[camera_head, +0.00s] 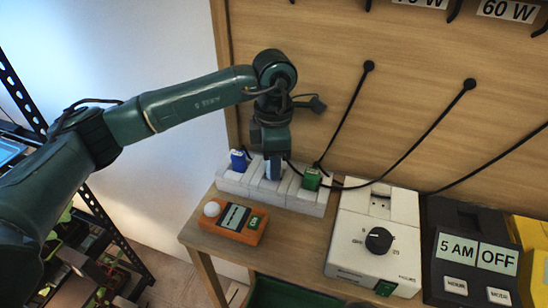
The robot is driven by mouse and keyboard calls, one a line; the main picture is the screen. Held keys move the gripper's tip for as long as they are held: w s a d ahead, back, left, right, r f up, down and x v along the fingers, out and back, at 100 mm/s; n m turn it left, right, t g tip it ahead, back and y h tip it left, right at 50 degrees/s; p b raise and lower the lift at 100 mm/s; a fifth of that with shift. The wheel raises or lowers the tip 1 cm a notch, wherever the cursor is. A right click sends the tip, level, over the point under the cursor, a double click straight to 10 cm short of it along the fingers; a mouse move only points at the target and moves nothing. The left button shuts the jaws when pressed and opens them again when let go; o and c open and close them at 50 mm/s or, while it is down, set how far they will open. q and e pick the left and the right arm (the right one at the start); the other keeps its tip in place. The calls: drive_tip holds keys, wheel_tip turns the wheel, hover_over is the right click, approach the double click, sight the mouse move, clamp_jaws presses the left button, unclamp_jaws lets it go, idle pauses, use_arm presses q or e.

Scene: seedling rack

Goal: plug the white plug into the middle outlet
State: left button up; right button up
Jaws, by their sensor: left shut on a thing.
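The white power strip (231,182) lies along the back of the wooden bench. A blue plug (238,160) sits at its left outlet and a green plug (311,180) at its right outlet. My left gripper (274,166) points down over the middle of the strip. It is shut on the white plug (273,173), of which only a small pale part shows between the fingers. I cannot tell whether the plug is seated in the middle outlet or just above it. My right gripper is not in view.
An orange box (250,236) with a white knob stands in front of the strip. To the right are a white timer (347,237) with a black dial, a dark timer (446,219) and a yellow unit (530,240). Black cables (430,130) cross the wooden back panel.

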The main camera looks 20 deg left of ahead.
use_arm(q)
drive_tip(key=shift+f, duration=0.25)
drive_tip(key=o, duration=1.1)
drive_tip(key=shift+c, duration=0.2)
wheel_tip(320, 180, up, 13)
drive_tip(key=b, duration=0.1)
drive_tip(key=shift+r+b, duration=0.15)
drive_tip(key=shift+b, duration=0.2)
